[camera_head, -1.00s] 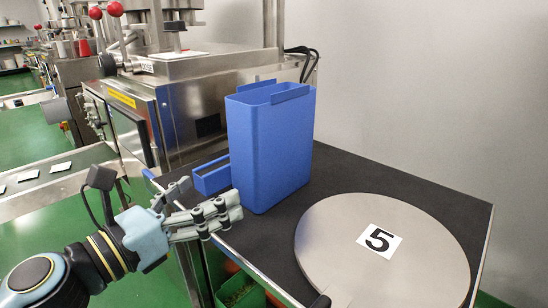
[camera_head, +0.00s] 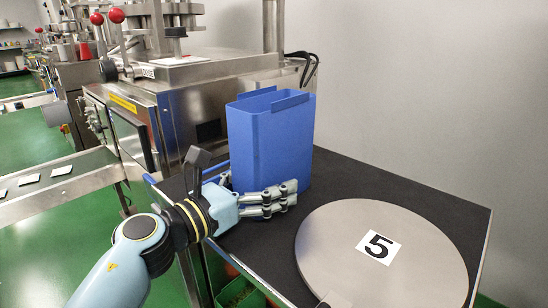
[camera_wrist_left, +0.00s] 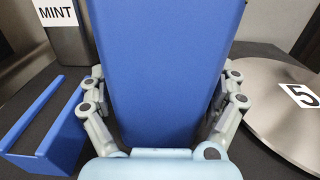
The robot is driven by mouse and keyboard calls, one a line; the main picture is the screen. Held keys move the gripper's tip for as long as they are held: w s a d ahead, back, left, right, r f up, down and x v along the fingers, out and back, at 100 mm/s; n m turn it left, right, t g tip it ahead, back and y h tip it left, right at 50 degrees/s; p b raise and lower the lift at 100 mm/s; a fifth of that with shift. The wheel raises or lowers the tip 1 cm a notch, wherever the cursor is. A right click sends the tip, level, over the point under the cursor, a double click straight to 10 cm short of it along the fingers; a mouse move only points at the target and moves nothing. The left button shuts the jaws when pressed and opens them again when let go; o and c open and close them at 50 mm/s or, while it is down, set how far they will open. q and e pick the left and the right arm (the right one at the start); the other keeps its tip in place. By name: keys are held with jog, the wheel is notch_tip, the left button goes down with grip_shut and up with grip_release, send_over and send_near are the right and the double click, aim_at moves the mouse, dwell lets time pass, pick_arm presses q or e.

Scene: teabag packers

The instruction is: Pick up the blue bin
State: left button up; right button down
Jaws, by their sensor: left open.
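The blue bin (camera_head: 270,145) is a tall, open-topped box standing upright on the black table top. My left gripper (camera_head: 290,195) is low at the bin's near side in the head view. In the left wrist view the bin (camera_wrist_left: 165,70) fills the middle, between the two open fingers of my left gripper (camera_wrist_left: 165,118), one finger along each side. I cannot tell whether the fingers touch it. The gripper hides part of the bin's lower end in the head view. My right gripper is not in view.
A round metal plate (camera_head: 340,245) marked 5 lies right of the bin. A container labelled MINT (camera_wrist_left: 70,40) stands behind. A steel machine (camera_head: 170,100) stands at the back left.

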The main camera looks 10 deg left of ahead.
aim_at(260, 126)
pick_arm(q)
jog(key=shift+c, duration=0.2)
jog(key=c, duration=1.6)
jog(key=shift+r, duration=0.2)
notch_tip(260, 126, up, 10)
jog(key=p, duration=0.4)
jog(key=shift+f, duration=0.1)
